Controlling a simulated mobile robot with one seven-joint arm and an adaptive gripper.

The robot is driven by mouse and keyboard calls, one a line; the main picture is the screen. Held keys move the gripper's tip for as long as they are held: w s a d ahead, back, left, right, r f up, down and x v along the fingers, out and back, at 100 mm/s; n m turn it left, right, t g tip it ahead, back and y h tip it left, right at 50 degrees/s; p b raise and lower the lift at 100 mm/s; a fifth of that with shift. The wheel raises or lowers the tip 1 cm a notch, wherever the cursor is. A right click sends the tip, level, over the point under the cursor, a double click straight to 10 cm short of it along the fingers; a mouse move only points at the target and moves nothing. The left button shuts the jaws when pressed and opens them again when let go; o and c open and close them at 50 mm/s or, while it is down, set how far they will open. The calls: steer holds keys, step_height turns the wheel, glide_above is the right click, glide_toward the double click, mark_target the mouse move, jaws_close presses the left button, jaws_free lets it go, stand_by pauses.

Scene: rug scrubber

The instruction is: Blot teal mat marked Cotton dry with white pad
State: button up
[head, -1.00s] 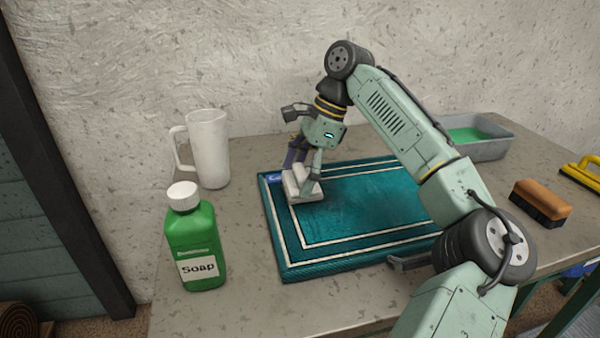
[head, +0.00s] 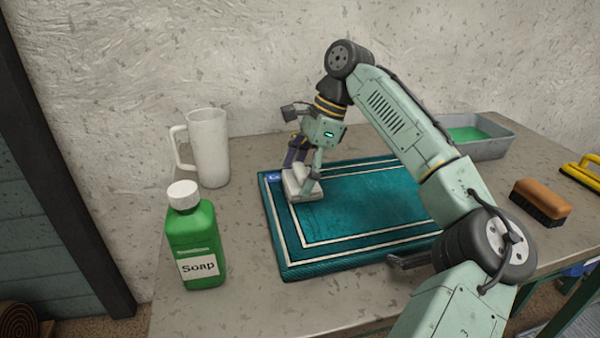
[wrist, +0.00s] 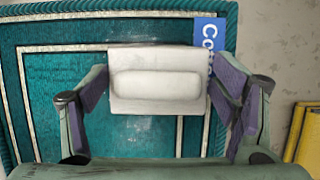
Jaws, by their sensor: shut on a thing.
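The teal mat (head: 365,218) with white border lines lies flat on the table; it also fills much of the wrist view (wrist: 50,95). The white pad (head: 303,185) is at the mat's back left corner, and appears in the wrist view (wrist: 155,85) between purple-lined fingers. My gripper (head: 303,172) is shut on the pad and points down. The pad appears to rest on the mat; its underside is hidden. Darker patches show on the teal surface.
A white pitcher (head: 209,148) and a green soap bottle (head: 192,240) stand left of the mat. A grey tray (head: 483,145) with green liquid, an orange-brown brush (head: 540,202) and a yellow-handled tool (head: 583,170) are at right. The table front is clear.

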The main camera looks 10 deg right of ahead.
stand_by(0.4)
step_height(320, 180, up, 5)
steer(key=p, duration=0.5)
steer(key=shift+f, duration=0.25)
stand_by(0.7)
